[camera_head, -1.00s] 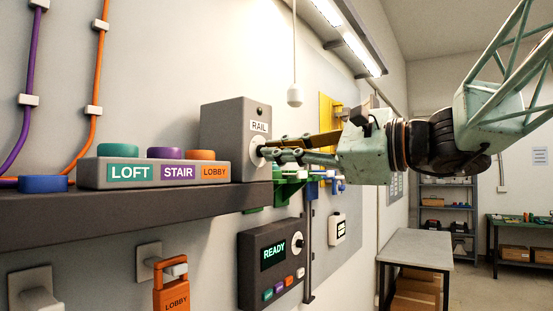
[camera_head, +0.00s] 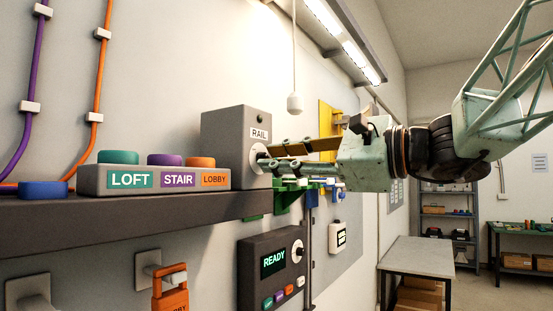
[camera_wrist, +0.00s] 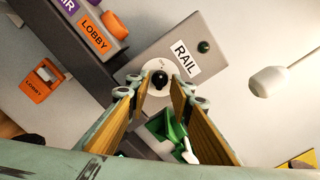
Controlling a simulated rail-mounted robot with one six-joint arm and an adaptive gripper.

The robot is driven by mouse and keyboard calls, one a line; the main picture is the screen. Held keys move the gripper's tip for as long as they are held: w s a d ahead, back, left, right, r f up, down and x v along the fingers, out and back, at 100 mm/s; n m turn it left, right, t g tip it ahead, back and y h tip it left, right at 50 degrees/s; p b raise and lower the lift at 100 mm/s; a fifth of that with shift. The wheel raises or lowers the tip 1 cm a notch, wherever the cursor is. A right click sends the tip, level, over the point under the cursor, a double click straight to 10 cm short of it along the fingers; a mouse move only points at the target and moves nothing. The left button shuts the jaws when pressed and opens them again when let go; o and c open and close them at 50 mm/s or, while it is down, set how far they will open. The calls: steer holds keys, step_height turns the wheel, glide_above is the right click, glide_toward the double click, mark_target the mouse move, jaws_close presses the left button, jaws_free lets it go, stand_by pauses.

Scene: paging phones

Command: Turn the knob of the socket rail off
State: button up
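The socket rail's control is a grey box (camera_head: 226,135) labelled RAIL, on the dark shelf at the wall. Its round pale dial (camera_head: 257,154) faces my gripper and carries a dark knob (camera_wrist: 160,80) at its centre. A small round lamp (camera_wrist: 204,46) beside the label looks dark. My gripper (camera_head: 264,157) is open, with its fingertips close to the dial. In the wrist view my gripper (camera_wrist: 158,88) has a finger on each side of the knob, with gaps visible; I cannot tell whether anything touches. The fingers partly cover the dial's edge.
A grey block with LOFT, STAIR and LOBBY labels (camera_head: 154,179) and coloured buttons stands left on the shelf (camera_head: 120,218). A panel reading READY (camera_head: 273,262) is below. A white pendant (camera_head: 295,103) hangs above the arm.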

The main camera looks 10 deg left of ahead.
steer(key=shift+d, duration=0.1)
steer(key=v, duration=1.1)
steer(key=shift+d, duration=0.4)
stand_by(0.3)
steer(key=shift+s, duration=0.1)
steer(key=shift+s+f, duration=0.1)
stand_by(0.5)
steer(key=s+d+f+n+g+h, duration=0.2)
steer(key=s+f+n+h, duration=0.15)
steer(key=s+f, duration=0.7)
steer(key=s+d+f+n+g+h, duration=0.15)
steer(key=s+f+h, duration=0.45)
steer(key=f, duration=0.7)
steer(key=s+d+f+n+h, duration=0.2)
steer(key=s+d+f, duration=0.2)
steer(key=d, duration=0.3)
steer(key=s+d+f+n+t+h, duration=0.1)
steer(key=s+d+f+n+h, duration=0.2)
steer(key=s+d+f, duration=0.2)
steer(key=s+d+f+n+h, duration=0.2)
steer(key=s+d+f, duration=0.2)
steer(key=d, duration=0.6)
steer(key=shift+s+f+n, duration=0.2)
steer(key=shift+f+n, duration=0.2)
steer(key=shift+f, duration=0.45)
